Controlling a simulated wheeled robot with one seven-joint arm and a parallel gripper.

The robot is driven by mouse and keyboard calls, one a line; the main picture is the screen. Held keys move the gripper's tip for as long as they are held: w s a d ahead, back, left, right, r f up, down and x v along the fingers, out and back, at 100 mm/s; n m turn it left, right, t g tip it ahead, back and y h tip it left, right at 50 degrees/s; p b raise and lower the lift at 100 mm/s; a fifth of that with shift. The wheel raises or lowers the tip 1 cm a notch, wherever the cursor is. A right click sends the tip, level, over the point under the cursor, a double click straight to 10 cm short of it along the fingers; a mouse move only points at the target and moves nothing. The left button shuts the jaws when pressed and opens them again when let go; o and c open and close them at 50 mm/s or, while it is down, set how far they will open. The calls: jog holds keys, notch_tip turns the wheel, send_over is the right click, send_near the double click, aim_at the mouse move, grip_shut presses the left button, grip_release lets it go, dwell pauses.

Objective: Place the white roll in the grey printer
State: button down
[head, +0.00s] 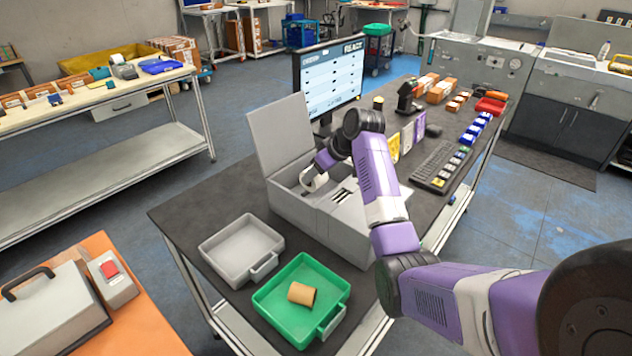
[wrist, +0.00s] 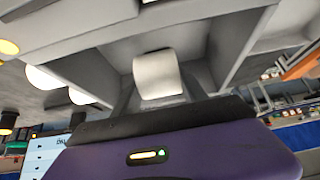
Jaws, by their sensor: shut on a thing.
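The grey printer (head: 300,212) stands on the dark table with its lid (head: 279,135) raised. My gripper (head: 312,177) reaches down into the printer's open compartment. It is shut on the white roll (head: 318,184), which is inside the compartment. In the wrist view the white roll (wrist: 157,76) sits between the grey walls of the printer (wrist: 217,50), in front of my purple gripper body. The fingertips are mostly hidden, and I cannot tell whether the roll touches the compartment floor.
A monitor (head: 330,80) stands behind the printer. A keyboard (head: 436,163) and several small bins are to the right.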

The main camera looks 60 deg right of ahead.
jog(key=shift+f, duration=1.85)
jog(key=shift+f, duration=0.15)
jog(key=c, duration=0.6)
grip_release()
jog(key=shift+r, duration=0.25)
jog(key=v, duration=1.2)
jog(key=shift+b, duration=0.4)
